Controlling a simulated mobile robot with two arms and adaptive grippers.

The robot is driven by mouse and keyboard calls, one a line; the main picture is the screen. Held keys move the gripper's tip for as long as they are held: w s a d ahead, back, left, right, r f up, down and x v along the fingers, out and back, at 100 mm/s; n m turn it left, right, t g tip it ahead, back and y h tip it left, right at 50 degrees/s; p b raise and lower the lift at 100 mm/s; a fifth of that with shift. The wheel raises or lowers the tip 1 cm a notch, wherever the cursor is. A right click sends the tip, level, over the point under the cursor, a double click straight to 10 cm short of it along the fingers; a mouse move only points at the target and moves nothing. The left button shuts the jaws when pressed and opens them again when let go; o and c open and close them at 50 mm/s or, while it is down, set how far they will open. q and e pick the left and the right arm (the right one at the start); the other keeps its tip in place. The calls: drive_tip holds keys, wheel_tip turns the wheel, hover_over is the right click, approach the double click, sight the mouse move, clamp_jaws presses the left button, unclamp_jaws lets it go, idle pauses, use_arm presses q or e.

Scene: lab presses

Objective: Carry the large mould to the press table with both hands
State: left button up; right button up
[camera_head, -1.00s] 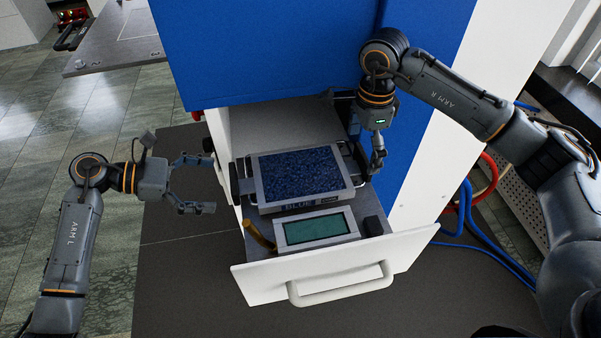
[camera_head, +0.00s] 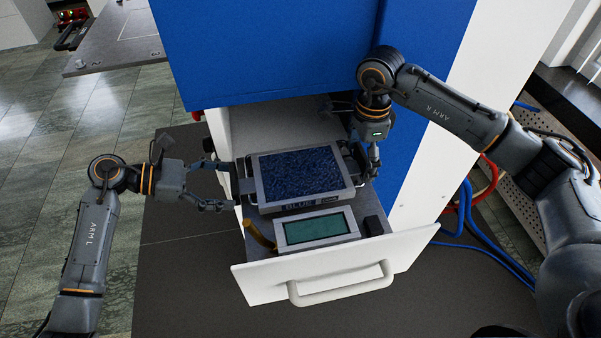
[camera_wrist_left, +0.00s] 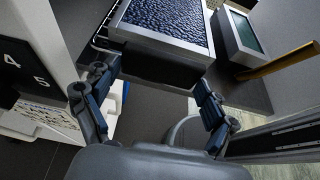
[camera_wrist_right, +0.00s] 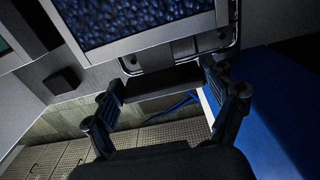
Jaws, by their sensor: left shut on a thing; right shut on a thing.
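The large mould (camera_head: 303,205) is a grey metal frame filled with blue granules, with "BLUE" on its front edge. It lies flat in the open drawer (camera_head: 330,279). My left gripper (camera_head: 236,185) is shut on the mould's left dark handle block, which shows between the fingers in the left wrist view (camera_wrist_left: 160,70). My right gripper (camera_head: 363,163) is shut on the right handle block, seen between the fingers in the right wrist view (camera_wrist_right: 163,82). The fingers partly hide the handles in the head view.
A smaller mould with a green face (camera_head: 316,230) lies in front of it in the drawer. A wooden-handled tool (camera_head: 259,237) and a black block (camera_head: 373,226) flank it. The blue cabinet body (camera_head: 290,60) overhangs the drawer's back. A grey table (camera_head: 120,38) stands at upper left.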

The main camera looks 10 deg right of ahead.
drive_tip(key=shift+w+r, duration=0.15)
drive_tip(key=shift+r, duration=0.1)
drive_tip(key=shift+r+p, duration=0.15)
drive_tip(key=shift+p, duration=0.3)
drive_tip(key=shift+r+p, duration=2.15)
drive_tip(key=shift+r, duration=0.05)
drive_tip(key=shift+f, duration=0.1)
